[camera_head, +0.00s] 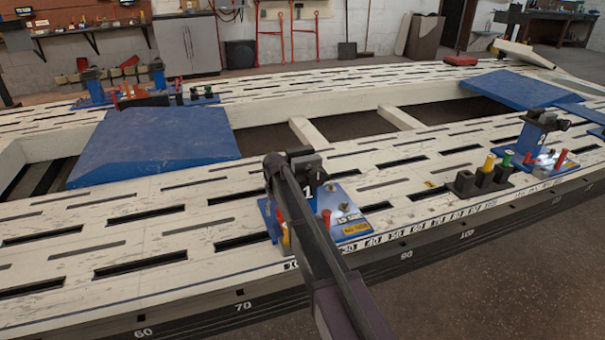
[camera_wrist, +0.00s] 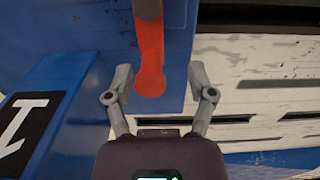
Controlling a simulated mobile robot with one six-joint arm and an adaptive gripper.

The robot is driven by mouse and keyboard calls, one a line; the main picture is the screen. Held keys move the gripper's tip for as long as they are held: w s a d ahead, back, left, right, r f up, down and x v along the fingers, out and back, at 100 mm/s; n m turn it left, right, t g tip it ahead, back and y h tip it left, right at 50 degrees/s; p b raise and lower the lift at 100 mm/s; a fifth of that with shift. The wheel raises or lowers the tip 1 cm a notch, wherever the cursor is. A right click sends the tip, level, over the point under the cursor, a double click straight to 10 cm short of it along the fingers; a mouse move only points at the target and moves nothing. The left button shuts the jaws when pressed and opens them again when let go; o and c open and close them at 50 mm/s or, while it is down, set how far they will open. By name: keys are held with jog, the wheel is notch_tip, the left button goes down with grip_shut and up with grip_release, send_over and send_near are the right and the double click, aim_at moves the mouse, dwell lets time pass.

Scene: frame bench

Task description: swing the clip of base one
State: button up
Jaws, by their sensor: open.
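Base one is a blue plate (camera_head: 345,198) on the near rail of the frame bench, with a blue post marked 1. In the wrist view, its white 1 on black (camera_wrist: 22,128) is at the left. An orange-red clip handle (camera_wrist: 150,52) comes down from the top edge. My gripper (camera_wrist: 162,84) is open, with one finger either side of the handle's rounded end in the picture. There is a gap to each finger; I cannot tell the depth between them. In the head view, my arm hides part of the base and the fingers are not clear.
The pale slotted bench rail (camera_head: 120,225) runs on both sides of the base. A second blue base (camera_head: 540,135) with colored handles stands at the right, beside dark blocks (camera_head: 466,183). Another clamp base (camera_head: 95,88) is on the far rail. A blue ramp (camera_head: 155,145) lies behind left.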

jog(key=n, duration=0.1)
jog(key=s+a+n, duration=0.1)
jog(key=n, duration=0.2)
jog(key=shift+s+a+n, duration=0.15)
jog(key=shift+a+n, duration=0.15)
jog(key=shift+n, duration=0.1)
jog(key=n, duration=0.1)
jog(key=s+n, duration=0.1)
jog(key=n, duration=0.2)
jog(key=shift+s+a, duration=0.3)
jog(key=shift+a, duration=0.1)
jog(key=shift+r, duration=0.25)
notch_tip(320, 180, up, 14)
jog(key=p, duration=1.4)
jog(key=s+d+r+m+p, duration=0.1)
jog(key=s+d+r+p, duration=0.9)
jog(key=s+d+p, duration=0.1)
jog(key=shift+s+r+m, duration=0.15)
jog(key=shift+r+m, duration=0.25)
